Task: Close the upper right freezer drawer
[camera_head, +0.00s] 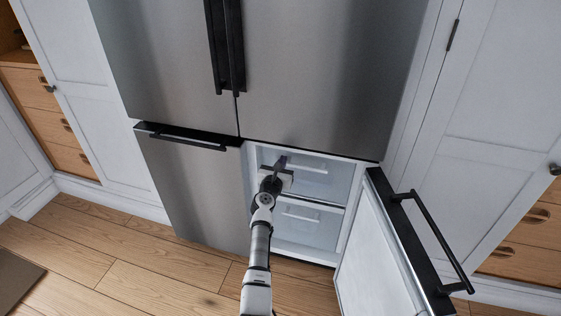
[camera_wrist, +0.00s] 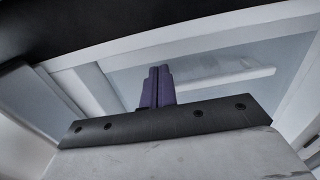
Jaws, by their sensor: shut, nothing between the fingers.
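The upper right freezer drawer (camera_head: 318,172) is a pale translucent front inside the open lower right compartment. It appears to sit inside the compartment, but how far it is pushed in is hard to tell. In the wrist view, its front (camera_wrist: 205,75) fills the area beyond the fingers, with a pale handle strip (camera_wrist: 235,79). My gripper (camera_head: 280,162) is at the left part of this drawer front. Its purple fingers (camera_wrist: 157,88) are together and empty, pointing at the drawer. Whether the fingertips touch it cannot be told.
The freezer door (camera_head: 380,250) stands open on the right, with a black handle (camera_head: 432,240). A lower drawer (camera_head: 300,220) sits beneath the upper one. The lower left door (camera_head: 195,185) is shut. Wood floor (camera_head: 110,250) is clear at left.

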